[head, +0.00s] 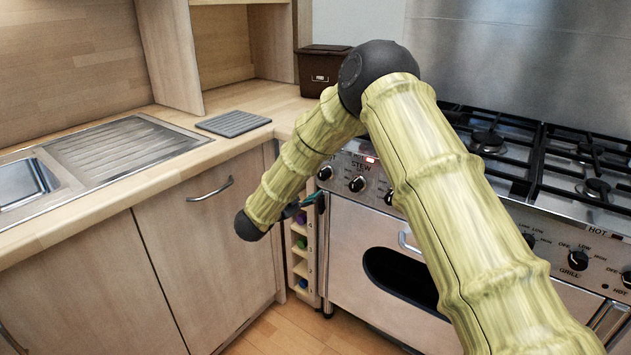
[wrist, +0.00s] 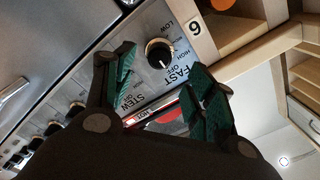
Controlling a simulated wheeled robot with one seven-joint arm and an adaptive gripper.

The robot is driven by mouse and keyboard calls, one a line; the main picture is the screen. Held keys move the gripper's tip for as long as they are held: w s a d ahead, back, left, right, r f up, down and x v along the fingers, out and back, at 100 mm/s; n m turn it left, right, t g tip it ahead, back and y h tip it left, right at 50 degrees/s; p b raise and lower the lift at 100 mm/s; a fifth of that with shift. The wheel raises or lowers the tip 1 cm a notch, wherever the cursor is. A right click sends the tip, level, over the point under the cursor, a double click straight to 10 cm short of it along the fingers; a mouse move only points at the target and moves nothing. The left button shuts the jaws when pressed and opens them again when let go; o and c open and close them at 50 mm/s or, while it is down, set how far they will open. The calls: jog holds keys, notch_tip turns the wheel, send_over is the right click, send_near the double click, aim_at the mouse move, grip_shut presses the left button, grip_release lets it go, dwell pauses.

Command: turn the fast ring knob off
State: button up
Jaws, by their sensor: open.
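The fast ring knob (wrist: 158,52) is a round black knob on the steel control panel, beside the "FAST" lettering in the wrist view. In the head view it is the leftmost knob (head: 325,173), next to my arm. My gripper (wrist: 163,72) is open, with green-padded fingers either side of the knob's line in the wrist view. Nothing shows between the pads except panel and knob. I cannot tell how far the tips are from the panel. The knob's pointer setting is too small to read surely. In the head view my gripper (head: 311,200) is mostly hidden behind my arm.
The stew knob (head: 357,184) is just right of the fast knob. A narrow rack (head: 303,255) with coloured items stands left of the cooker. Burner grates (head: 487,140) and worktop (head: 255,100) lie above.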

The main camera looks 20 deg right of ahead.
jog(key=shift+v, duration=2.55)
